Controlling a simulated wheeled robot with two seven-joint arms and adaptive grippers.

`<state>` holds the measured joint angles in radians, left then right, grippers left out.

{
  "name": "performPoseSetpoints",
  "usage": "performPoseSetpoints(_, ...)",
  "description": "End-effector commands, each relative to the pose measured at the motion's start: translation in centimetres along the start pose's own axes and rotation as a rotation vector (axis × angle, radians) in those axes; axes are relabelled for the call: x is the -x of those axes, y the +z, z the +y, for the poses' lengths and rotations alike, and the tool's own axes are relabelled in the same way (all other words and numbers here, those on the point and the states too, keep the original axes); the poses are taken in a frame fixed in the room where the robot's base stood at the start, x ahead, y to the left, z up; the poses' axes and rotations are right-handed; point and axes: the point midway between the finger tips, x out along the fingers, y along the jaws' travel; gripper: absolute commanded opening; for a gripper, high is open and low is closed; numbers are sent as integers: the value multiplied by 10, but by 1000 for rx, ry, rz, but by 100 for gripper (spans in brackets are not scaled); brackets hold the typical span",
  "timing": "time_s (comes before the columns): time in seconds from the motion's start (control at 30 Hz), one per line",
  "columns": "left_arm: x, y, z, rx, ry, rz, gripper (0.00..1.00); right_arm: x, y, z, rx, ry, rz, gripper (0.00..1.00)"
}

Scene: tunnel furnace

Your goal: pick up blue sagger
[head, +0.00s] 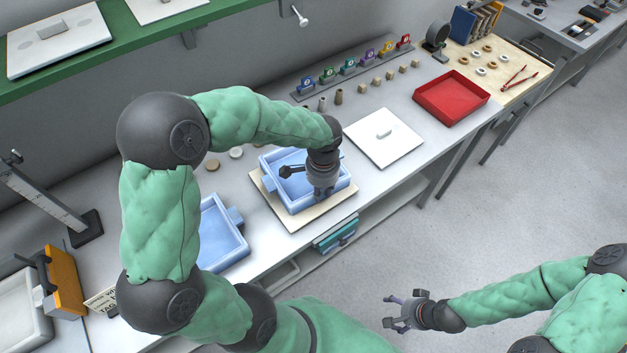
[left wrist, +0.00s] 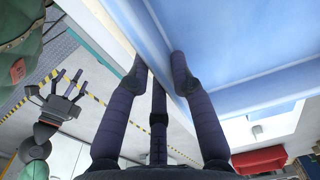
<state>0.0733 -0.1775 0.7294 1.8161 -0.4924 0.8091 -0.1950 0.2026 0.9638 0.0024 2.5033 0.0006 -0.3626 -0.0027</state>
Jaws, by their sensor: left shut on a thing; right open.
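A blue sagger (head: 283,198), an open box with side lugs, rests on or just above a cream board (head: 292,224) on the bench. My left gripper (head: 322,188) reaches down to its front right wall. In the left wrist view, its fingers (left wrist: 158,78) close on the blue sagger wall (left wrist: 240,50), one on each side. The gripper and forearm hide part of the sagger in the head view. A second blue tray (head: 222,236) is to the left, partly behind my arm. My right gripper (head: 406,312) is open and empty over the floor.
A white lidded plate (head: 384,137) and a red tray (head: 451,97) stand to the right on the bench. Small cones, blocks and coloured tags line the back. A green shelf (head: 120,30) overhangs behind. The floor (head: 520,190) in front is clear.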

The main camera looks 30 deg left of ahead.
Motion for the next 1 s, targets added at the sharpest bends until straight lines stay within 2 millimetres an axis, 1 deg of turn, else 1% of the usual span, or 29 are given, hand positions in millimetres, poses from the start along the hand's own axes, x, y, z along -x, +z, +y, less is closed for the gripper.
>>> performPoseSetpoints(0.17,14,-1,-1,1,-2,4,0,4,0,-2,0,0,0,78)
performPoseSetpoints(0.3,39,0,0,0,-4,6,0,11,0,-4,0,0,0,78)
performPoseSetpoints(0.37,49,7,7,-1,-4,6,0,14,1,-5,0,0,0,78)
performPoseSetpoints(0.6,96,34,35,-1,-4,8,0,29,1,-10,0,0,0,78)
performPoseSetpoints(0.8,112,64,65,-2,-2,6,0,36,1,-13,0,0,0,78)
performPoseSetpoints(1.0,124,85,86,-2,-2,5,0,42,2,-15,0,0,0,78)
